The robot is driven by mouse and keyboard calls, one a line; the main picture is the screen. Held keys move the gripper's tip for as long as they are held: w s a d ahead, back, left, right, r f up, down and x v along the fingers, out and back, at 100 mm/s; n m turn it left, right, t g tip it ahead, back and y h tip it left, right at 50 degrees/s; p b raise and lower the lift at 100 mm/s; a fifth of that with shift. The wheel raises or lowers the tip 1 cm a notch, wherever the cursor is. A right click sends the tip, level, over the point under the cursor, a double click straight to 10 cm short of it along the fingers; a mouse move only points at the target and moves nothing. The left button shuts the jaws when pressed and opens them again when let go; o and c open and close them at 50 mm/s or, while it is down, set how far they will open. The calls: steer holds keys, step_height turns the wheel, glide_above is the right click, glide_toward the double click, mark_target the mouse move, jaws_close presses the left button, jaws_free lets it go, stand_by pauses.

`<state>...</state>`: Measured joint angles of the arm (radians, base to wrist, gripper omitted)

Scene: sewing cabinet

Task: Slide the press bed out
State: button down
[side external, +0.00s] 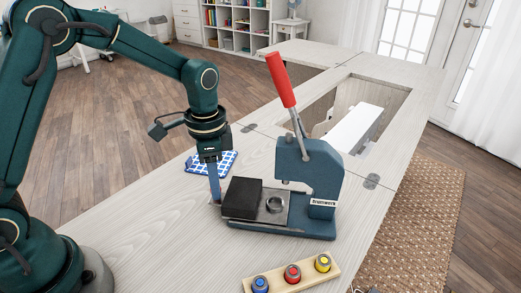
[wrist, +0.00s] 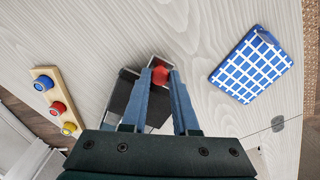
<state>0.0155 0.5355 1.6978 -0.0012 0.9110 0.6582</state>
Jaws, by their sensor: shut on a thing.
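The press (side external: 318,185) stands on the pale wooden top in the side view, with a teal body and a raised red lever (side external: 280,79). Its grey bed (side external: 290,210) sticks out to the left, carrying a metal ring (side external: 275,204) and a black block (side external: 242,198). My gripper (side external: 215,202) points down at the bed's left end. In the wrist view my gripper (wrist: 160,70) is shut on a red knob (wrist: 160,76) between its fingertips. How the knob joins the bed is hidden.
A blue checked cloth pad (side external: 226,163) lies behind my gripper. A wooden strip (side external: 290,277) with blue, red and yellow buttons lies in front of the press. An opening in the top (side external: 370,93) is behind the press. The top left of my gripper is bare.

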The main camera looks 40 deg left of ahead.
steer(key=s+a, duration=0.1)
steer(key=a, duration=0.1)
steer(key=s+a, duration=0.1)
steer(key=a, duration=0.1)
steer(key=s+a, duration=0.1)
steer(key=a, duration=0.1)
steer(key=shift+s+a, duration=0.15)
steer(key=shift+s, duration=0.05)
steer(key=c, duration=0.7)
jaws_free()
steer(key=shift+r, duration=0.1)
steer(key=shift+r, duration=2.5)
